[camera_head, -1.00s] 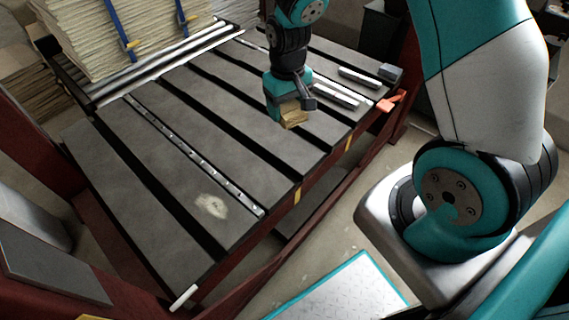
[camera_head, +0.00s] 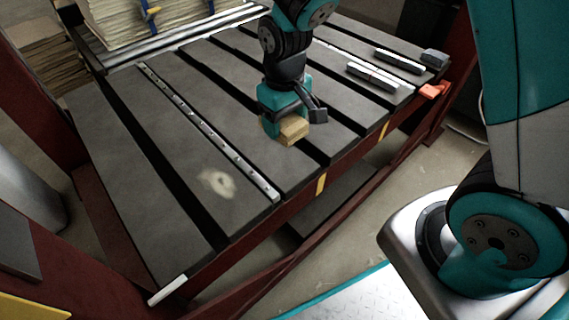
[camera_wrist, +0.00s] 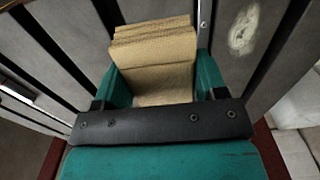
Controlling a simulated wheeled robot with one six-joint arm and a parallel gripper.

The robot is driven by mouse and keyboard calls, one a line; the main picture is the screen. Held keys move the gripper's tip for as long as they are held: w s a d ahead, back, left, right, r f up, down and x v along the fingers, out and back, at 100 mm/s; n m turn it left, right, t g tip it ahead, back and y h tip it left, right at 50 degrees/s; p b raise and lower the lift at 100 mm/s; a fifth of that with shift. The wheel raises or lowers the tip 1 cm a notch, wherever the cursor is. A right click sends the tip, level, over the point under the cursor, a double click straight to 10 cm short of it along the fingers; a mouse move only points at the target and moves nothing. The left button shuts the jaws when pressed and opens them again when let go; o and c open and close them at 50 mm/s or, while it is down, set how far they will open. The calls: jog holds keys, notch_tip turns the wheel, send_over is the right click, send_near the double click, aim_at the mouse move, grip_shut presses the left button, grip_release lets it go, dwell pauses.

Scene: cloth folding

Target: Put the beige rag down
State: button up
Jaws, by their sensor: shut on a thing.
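The beige rag (camera_head: 293,130) is a folded, layered block at the end of my gripper (camera_head: 283,122), over the near part of the grey slatted table (camera_head: 120,130). In the wrist view the rag (camera_wrist: 155,62) sits between the two teal fingers of my gripper (camera_wrist: 163,88), which are shut on it. I cannot tell whether the rag's underside touches the table. A pale worn spot (camera_head: 217,183) marks the table to the left of the gripper; it also shows in the wrist view (camera_wrist: 243,28).
A perforated metal strip (camera_head: 205,130) runs along the table left of the gripper. Dark bars with white edges (camera_head: 372,78) and a red piece (camera_head: 434,91) lie at the right. Stacked boards (camera_head: 120,20) stand at the back left. The table around the pale spot is clear.

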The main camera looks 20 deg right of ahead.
aim_at(285, 165)
notch_tip(285, 165, down, 11)
jog(key=b, duration=0.4)
jog(key=shift+f, duration=0.2)
jog(key=shift+f, duration=0.2)
jog(key=o, duration=0.9)
jog(key=shift+r, duration=0.1)
